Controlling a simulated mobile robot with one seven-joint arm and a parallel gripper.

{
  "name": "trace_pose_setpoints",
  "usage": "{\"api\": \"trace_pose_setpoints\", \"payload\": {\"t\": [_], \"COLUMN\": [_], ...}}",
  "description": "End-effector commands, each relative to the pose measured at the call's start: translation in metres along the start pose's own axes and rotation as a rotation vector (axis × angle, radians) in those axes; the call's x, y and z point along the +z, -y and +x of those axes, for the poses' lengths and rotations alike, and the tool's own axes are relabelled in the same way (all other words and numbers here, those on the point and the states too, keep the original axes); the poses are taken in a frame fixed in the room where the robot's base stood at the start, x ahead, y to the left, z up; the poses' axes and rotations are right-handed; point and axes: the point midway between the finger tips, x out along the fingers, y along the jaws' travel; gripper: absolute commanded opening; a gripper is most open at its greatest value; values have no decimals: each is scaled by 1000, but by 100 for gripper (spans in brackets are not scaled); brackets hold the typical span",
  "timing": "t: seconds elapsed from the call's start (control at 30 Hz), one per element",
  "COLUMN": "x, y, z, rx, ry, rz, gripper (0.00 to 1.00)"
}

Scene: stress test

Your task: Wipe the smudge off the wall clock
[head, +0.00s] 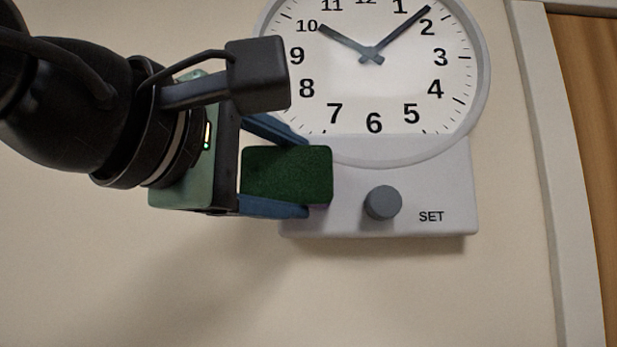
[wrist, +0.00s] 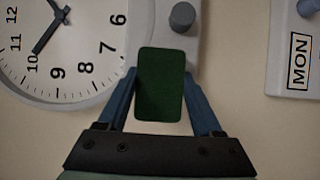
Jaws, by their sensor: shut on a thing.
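The wall clock (head: 372,90) has a white round face and a pale grey lower panel (head: 440,190) with a grey knob (head: 382,203) and the word SET. It also shows, turned, in the wrist view (wrist: 75,75). My gripper (head: 305,175) is shut on a dark green sponge block (head: 275,172), with a blue finger on either side. The sponge appears in front of the panel's left part; I cannot tell if it touches. A small purplish patch shows at the sponge's lower right edge; I cannot tell whether it is the smudge. The visible clock face looks clean.
A pale frame (head: 550,170) and a wooden surface (head: 590,150) stand to the right of the clock. In the wrist view, another grey device marked MON (wrist: 298,50) is on the wall at the right. The wall below the clock is bare.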

Motion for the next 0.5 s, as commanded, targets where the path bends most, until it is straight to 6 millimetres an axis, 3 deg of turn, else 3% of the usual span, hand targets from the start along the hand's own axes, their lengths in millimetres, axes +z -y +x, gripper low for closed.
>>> {"api": "trace_pose_setpoints", "payload": {"t": [0.27,0.5], "x": [-1,12], "y": [0,1], "z": [4,11], "rx": [-1,-2], "ry": [0,3], "rz": [0,2], "gripper": [22,22]}}
